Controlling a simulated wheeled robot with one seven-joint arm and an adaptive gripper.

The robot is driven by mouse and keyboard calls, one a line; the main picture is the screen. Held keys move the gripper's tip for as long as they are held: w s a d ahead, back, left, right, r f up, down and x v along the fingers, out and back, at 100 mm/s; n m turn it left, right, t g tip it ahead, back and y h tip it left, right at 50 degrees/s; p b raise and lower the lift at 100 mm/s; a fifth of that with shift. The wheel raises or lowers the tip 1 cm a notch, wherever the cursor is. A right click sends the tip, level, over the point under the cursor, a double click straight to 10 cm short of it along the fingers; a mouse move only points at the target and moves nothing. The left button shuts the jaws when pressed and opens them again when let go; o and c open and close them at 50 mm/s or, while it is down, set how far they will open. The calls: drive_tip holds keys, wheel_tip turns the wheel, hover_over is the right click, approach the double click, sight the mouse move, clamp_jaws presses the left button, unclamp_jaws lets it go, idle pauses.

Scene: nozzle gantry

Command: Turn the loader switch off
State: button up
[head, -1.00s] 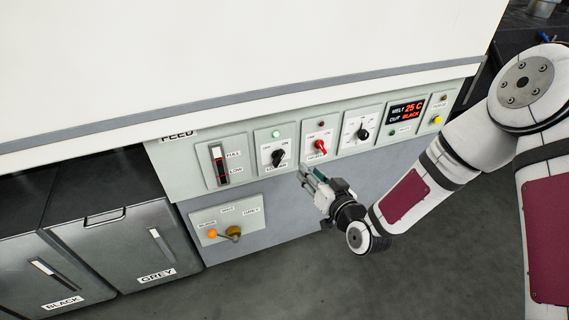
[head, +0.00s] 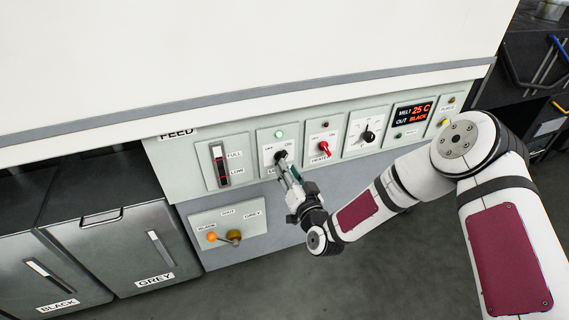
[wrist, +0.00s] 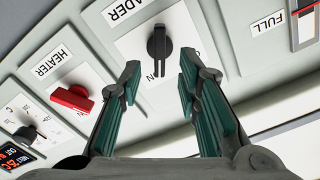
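The loader switch is a black rotary knob (head: 280,157) on a white plate with OFF and ON marks, under a lit green lamp (head: 279,135). My gripper (head: 284,168) is at this plate and partly covers the knob and its label in the head view. In the wrist view, the knob (wrist: 157,50) stands between and slightly beyond the open green-padded fingers of my gripper (wrist: 160,66). A gap shows on both sides of it. The label beside it is cut off to "ADER".
Right of the loader plate are the red heater knob (head: 323,147), another black dial (head: 368,136) and a display (head: 412,112). A level gauge (head: 220,165) is to the left. Below is a plate with an orange-tipped lever (head: 212,237). Bins stand at lower left.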

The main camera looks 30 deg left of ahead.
drive_tip(key=x, duration=0.4)
drive_tip(key=shift+w+a, duration=0.15)
clamp_jaws()
